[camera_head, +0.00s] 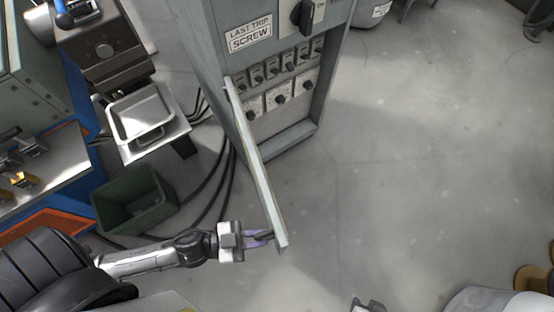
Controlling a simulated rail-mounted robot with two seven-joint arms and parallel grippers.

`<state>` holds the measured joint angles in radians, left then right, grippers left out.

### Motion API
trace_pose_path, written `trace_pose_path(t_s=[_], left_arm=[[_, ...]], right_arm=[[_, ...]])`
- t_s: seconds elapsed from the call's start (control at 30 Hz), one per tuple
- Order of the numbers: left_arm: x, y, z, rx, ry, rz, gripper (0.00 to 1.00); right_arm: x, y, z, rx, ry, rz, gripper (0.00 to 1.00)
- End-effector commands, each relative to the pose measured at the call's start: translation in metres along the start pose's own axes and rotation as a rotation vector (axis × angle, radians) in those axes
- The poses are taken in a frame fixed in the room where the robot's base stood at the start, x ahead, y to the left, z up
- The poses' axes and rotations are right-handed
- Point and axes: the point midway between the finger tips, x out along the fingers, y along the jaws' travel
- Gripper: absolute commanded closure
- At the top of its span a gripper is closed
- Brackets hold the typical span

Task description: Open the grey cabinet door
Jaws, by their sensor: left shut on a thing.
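The grey cabinet (218,62) stands at the top middle, with a "LAST TRIP SCREW" label on its front. Its door (262,185) is swung wide open, hinged on the left side and sticking out toward me. The open compartment shows rows of switches and dark knobs (279,99). My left gripper (262,238) is shut on the door's handle near its free end; the handle is mostly hidden by the fingers. A small part of what appears to be my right gripper (369,305) shows at the bottom edge, its fingers not clear.
A green bin (150,214) and a metal tray on a stand (142,116) are left of the door. Black cables (212,190) run on the floor between bin and cabinet. The floor (410,170) right of the door is clear.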

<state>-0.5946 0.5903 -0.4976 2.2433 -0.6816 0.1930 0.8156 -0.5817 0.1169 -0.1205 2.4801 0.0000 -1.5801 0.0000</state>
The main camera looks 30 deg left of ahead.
Motion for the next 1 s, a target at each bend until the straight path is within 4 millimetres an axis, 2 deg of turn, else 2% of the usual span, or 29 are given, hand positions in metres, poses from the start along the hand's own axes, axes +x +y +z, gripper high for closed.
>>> trace_pose_path(t_s=[0.1,0.3,0.73,0.77,1.0], left_arm=[[-0.015,0.001,0.002,0.0,-0.009,0.044,1.0],[-0.025,0.001,0.003,0.0,-0.008,0.081,1.0],[-0.028,0.001,0.005,0.0,-0.011,0.086,1.0],[-0.028,0.001,0.005,0.0,-0.011,0.086,0.83],[-0.027,0.001,0.003,0.001,-0.007,0.087,0.61]], right_arm=[[-0.003,0.001,-0.001,-0.004,0.0,0.003,0.57],[-0.004,0.003,-0.001,-0.007,-0.001,0.006,0.57],[-0.004,0.002,-0.002,-0.004,0.0,0.004,0.57],[-0.004,0.002,-0.002,-0.003,0.001,0.004,0.57],[-0.004,0.0,-0.002,0.001,0.002,0.0,0.57]])
